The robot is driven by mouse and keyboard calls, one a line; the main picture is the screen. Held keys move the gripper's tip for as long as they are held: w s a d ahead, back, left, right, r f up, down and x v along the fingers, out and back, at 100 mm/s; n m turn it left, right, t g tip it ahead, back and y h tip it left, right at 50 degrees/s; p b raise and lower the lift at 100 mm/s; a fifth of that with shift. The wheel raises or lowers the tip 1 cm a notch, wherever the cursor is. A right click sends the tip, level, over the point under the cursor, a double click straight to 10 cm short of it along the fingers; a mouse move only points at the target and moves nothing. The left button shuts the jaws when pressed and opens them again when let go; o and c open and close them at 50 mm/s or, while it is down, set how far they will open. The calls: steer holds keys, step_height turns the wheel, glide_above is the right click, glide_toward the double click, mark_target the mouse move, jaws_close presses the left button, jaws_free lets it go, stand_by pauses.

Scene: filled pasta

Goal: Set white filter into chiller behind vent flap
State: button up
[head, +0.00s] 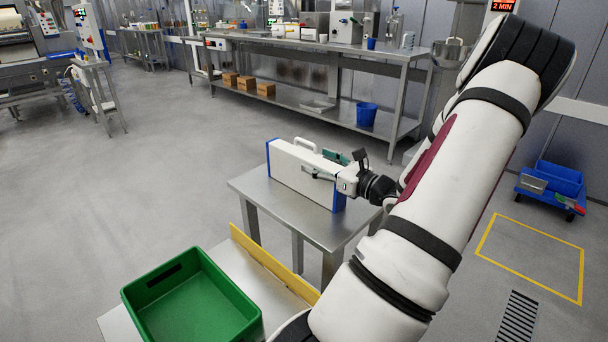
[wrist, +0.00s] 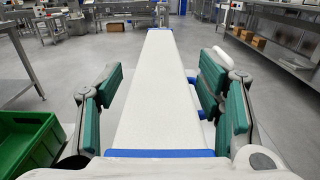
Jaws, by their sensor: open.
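A white slab-like panel with blue ends (head: 300,172), which I take for the filter, stands on its long edge on a small steel table. It also fills the middle of the wrist view (wrist: 152,95), running away from me. A white rounded handle-like part (wrist: 232,60) shows on its right side there. In the wrist view my gripper (wrist: 162,100) shows a gap between each pad and the panel. I cannot make out a chiller or a vent flap.
The steel table (head: 262,198) bears the panel. A green bin (head: 190,300) stands on a lower-left surface beside a yellow strip (head: 262,258). A long steel bench (head: 330,47) with equipment is behind. A blue cart (head: 555,182) stands at right. Floor at left is clear.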

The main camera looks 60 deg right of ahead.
steer(key=shift+c, duration=0.6)
jaws_close()
